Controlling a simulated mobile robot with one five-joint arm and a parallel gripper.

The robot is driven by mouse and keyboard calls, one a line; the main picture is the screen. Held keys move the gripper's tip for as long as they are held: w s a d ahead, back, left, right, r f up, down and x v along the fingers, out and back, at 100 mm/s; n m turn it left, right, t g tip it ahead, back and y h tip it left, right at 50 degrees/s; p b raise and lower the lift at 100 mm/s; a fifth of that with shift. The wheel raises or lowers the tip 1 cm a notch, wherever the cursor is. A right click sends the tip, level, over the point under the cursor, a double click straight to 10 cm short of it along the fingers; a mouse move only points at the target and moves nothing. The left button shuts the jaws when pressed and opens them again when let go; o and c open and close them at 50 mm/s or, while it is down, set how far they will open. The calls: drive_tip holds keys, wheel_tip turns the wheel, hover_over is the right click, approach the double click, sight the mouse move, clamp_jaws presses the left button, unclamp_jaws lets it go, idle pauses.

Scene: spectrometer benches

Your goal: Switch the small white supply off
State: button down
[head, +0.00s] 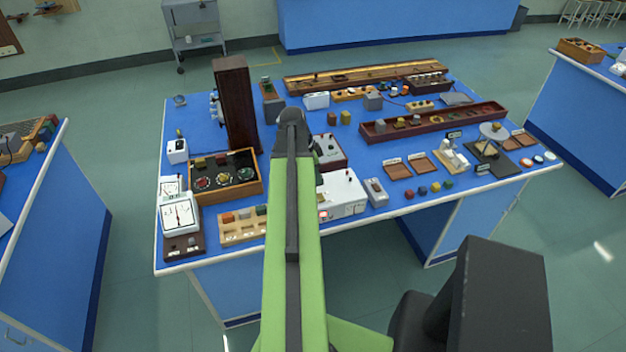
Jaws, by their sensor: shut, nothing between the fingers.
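A white box-shaped supply (345,194) stands near the front edge of the middle bench, just right of my green arm link. A small red light or switch (323,215) glows on its front face at the lower left. My arm link covers the supply's left side. The switch position cannot be made out at this size. My arm rises from the bottom of the view to a dark joint over the bench. My gripper's fingers do not show; the arm seems to hide them. Small dark parts show at the link's right edge, above the supply.
A dark red box (330,151) stands behind the supply, and a small grey box (376,192) is close to its right. A white meter (180,214), a wooden dial box (245,186) and a tall dark column (236,105) stand left of my arm. Floor is free before the bench.

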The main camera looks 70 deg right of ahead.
sight(322, 199)
drive_tip(key=b+x, duration=0.3)
drive_tip(key=x, duration=0.1)
drive_tip(key=a+b+x, duration=0.1)
drive_tip(key=b+x, duration=0.1)
drive_tip(key=x, duration=0.1)
drive_tip(key=shift+w+f+b, duration=0.3)
drive_tip(key=shift+w+b, duration=0.05)
drive_tip(key=shift+f, duration=0.1)
drive_tip(key=shift+s+a+f+b, duration=0.15)
drive_tip(key=shift+f+b, duration=0.3)
drive_tip(key=shift+b, duration=0.1)
drive_tip(key=shift+r, duration=0.35)
drive_tip(key=shift+p, duration=0.3)
